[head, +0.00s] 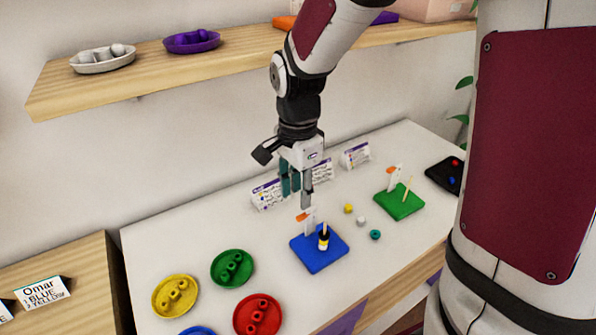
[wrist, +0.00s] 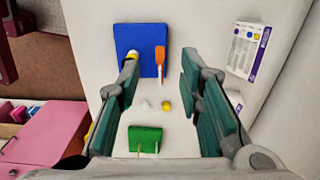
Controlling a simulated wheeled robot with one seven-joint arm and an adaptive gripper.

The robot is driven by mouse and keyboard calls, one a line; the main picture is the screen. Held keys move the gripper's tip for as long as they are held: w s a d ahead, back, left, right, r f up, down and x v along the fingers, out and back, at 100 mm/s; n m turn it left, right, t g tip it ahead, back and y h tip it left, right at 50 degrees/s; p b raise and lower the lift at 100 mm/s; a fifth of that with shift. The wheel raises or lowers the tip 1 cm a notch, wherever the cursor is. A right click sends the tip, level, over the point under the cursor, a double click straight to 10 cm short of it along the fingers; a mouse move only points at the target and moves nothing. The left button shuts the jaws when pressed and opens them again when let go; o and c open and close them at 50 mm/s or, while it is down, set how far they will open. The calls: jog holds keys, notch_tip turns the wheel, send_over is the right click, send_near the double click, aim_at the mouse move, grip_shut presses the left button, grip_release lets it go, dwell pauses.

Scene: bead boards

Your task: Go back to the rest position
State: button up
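My gripper (head: 298,196) hangs from the arm above the white table, over the far side of the blue board (head: 308,262). Its fingers are apart with nothing between them, as the wrist view (wrist: 159,75) also shows. The blue board carries a peg with black and yellow beads (head: 324,240) and a white bird-like figure with an orange beak (head: 309,218). In the wrist view, the left finger partly hides the beads on the blue board (wrist: 148,40). The green board (head: 410,203) has a peg with no bead visible and a similar bird figure.
Loose yellow (head: 348,208), white (head: 361,221) and teal (head: 375,235) beads lie between the boards. Yellow (head: 160,304), green (head: 221,279) and red (head: 240,326) dishes stand front left. Cards (head: 355,155) stand behind. A wooden shelf (head: 150,78) overhangs the table's back.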

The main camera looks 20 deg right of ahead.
jog(key=s+d+r+n+t, duration=0.1)
jog(key=s+r+n+t, duration=0.1)
jog(key=s+r+n, duration=0.8)
jog(key=s+d+r+n+t, duration=0.1)
jog(key=s+r+n+t, duration=0.1)
jog(key=s+r+n, duration=0.2)
jog(key=s+n, duration=0.1)
jog(key=s, duration=0.2)
jog(key=shift+t, duration=0.4)
dwell(0.9)
